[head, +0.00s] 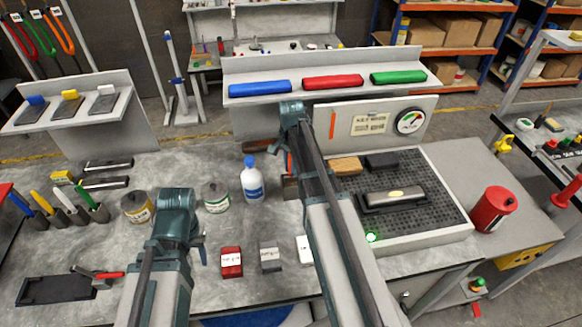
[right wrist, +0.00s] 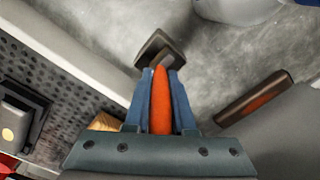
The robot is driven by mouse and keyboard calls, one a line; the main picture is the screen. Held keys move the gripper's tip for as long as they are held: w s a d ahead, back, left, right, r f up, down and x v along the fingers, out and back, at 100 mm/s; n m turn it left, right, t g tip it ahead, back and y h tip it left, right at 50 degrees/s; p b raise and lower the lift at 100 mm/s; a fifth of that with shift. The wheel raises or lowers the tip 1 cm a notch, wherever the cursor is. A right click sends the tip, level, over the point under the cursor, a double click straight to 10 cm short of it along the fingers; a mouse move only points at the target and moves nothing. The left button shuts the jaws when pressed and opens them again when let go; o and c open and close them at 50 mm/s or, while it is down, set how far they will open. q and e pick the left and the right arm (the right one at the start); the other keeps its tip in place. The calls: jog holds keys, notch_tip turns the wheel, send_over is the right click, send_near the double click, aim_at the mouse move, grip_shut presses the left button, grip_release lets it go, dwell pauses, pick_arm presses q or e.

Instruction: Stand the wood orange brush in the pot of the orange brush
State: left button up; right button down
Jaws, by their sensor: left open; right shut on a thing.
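My right gripper (right wrist: 160,80) is shut on an orange handle (right wrist: 160,105) in the right wrist view. A dark, squarish end (right wrist: 158,50) shows beyond the fingertips; I cannot tell whether it belongs to the held thing. In the head view a sliver of orange shows by this gripper (head: 291,150), near the white bottle. A brown block with an orange-red face (right wrist: 255,97) lies to the right in the wrist view. My left gripper (head: 180,243) is open over the table. Several coloured handles stand in grey pots (head: 95,212) at the left; I cannot pick out the orange brush's pot.
A perforated tray (head: 440,215) lies right of my right arm. Small blocks, including a red one (head: 231,262), sit in front.

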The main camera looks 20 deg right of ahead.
jog(key=shift+f+b, duration=0.75)
jog(key=shift+f, duration=0.15)
jog(key=c, duration=0.7)
grip_release()
notch_tip(320, 180, up, 14)
jog(key=p, duration=1.4)
jog(key=shift+s+f, duration=0.1)
